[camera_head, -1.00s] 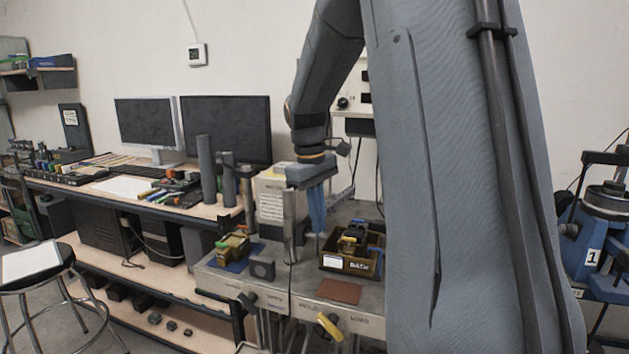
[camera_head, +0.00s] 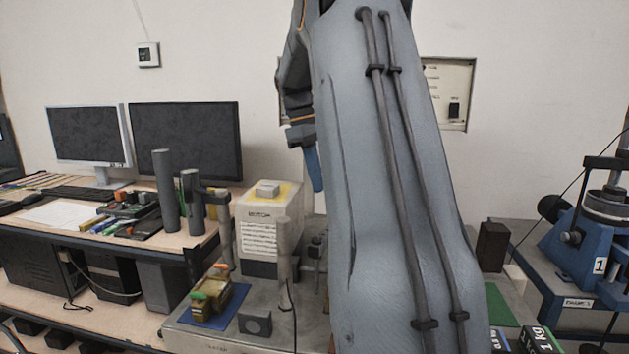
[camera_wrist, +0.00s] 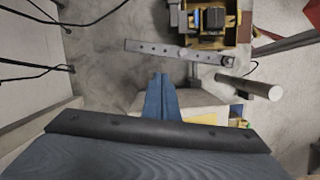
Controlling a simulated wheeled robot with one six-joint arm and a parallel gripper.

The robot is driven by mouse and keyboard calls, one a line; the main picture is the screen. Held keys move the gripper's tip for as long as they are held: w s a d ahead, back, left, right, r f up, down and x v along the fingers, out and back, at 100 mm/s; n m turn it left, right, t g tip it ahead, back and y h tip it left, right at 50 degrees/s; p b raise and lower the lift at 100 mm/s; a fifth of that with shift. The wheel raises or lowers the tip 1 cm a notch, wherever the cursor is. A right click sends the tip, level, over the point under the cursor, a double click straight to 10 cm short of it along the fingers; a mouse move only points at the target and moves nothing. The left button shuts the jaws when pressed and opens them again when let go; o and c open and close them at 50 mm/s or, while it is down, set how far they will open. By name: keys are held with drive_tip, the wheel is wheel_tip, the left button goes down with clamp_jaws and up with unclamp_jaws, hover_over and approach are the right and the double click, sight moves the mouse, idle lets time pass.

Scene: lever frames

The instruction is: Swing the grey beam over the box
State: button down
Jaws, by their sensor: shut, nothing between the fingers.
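The grey beam (camera_wrist: 165,49) is a flat bar with a row of holes, seen in the wrist view. It lies across the near side of the box, with its right end close to the box edge. The box (camera_wrist: 245,30) is yellow-brown and holds dark and yellow parts. My gripper (camera_wrist: 160,76) has its blue fingers together and empty, apart from the beam and on the opposite side of it from the box. In the head view my gripper (camera_head: 318,188) is partly behind my arm. My arm hides the box there, and I cannot make out the beam.
A white machine with a yellow top (camera_head: 270,215) stands left of my gripper. A round metal post (camera_wrist: 250,88) sticks up near the beam's right end. A green and yellow part on a blue mat (camera_head: 228,312) lies at the bench's front left. Monitors (camera_head: 185,140) stand behind.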

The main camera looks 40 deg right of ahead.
drive_tip(key=p+x, duration=0.1)
drive_tip(key=x, duration=0.7)
drive_tip(key=shift+d, duration=0.35)
drive_tip(key=shift+s+r+p, duration=0.1)
drive_tip(key=shift+p, duration=0.2)
